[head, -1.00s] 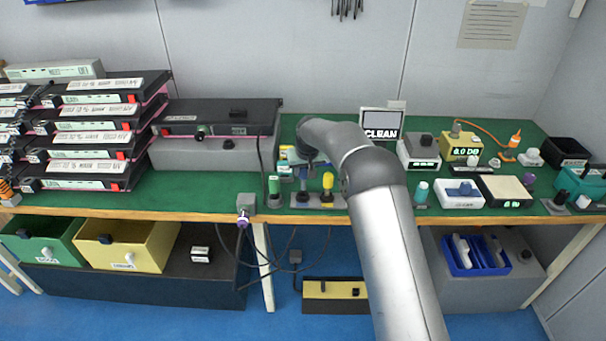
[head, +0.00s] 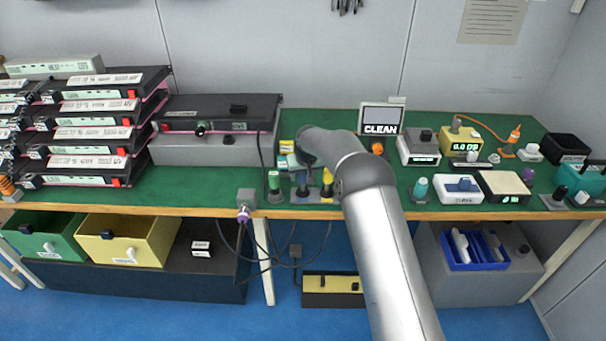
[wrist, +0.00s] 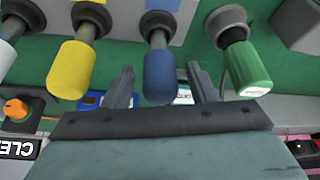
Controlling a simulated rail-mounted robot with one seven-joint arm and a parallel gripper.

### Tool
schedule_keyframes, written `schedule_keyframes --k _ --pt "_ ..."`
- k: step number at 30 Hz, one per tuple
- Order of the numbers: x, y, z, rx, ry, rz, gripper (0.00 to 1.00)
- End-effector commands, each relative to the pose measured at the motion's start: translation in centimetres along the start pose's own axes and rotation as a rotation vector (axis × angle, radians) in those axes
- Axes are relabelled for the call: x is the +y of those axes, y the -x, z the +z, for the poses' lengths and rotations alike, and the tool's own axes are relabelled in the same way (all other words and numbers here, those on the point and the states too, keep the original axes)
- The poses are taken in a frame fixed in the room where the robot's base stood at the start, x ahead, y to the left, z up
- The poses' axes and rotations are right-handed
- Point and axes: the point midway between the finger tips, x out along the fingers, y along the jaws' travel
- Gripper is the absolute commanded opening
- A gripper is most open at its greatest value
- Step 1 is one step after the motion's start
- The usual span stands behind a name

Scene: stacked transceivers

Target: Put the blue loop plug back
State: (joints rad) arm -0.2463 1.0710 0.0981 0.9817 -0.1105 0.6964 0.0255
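The blue loop plug (wrist: 159,76) stands in a grey holder strip, with its blue cap toward me in the wrist view. In the head view the blue plug (head: 303,181) shows between a green plug (head: 274,184) and a yellow plug (head: 327,184). My gripper (wrist: 160,80) is open, with one finger on each side of the blue cap. A gap shows between the cap and each finger. In the head view my arm partly hides the gripper.
The yellow plug (wrist: 73,68) and green plug (wrist: 245,68) stand close beside my fingers in the wrist view. A CLEAN display (head: 380,119) stands behind, with an orange knob (head: 377,148) near it. Rack units (head: 215,115) stand to the left.

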Motion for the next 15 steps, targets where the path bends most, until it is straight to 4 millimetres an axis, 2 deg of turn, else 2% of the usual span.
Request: schedule_keyframes --k 10,15 --pt "0.0 0.8 -0.2 0.001 0.000 0.000 0.52" --pt "0.0 3.9 -0.2 0.005 0.000 0.000 0.52"
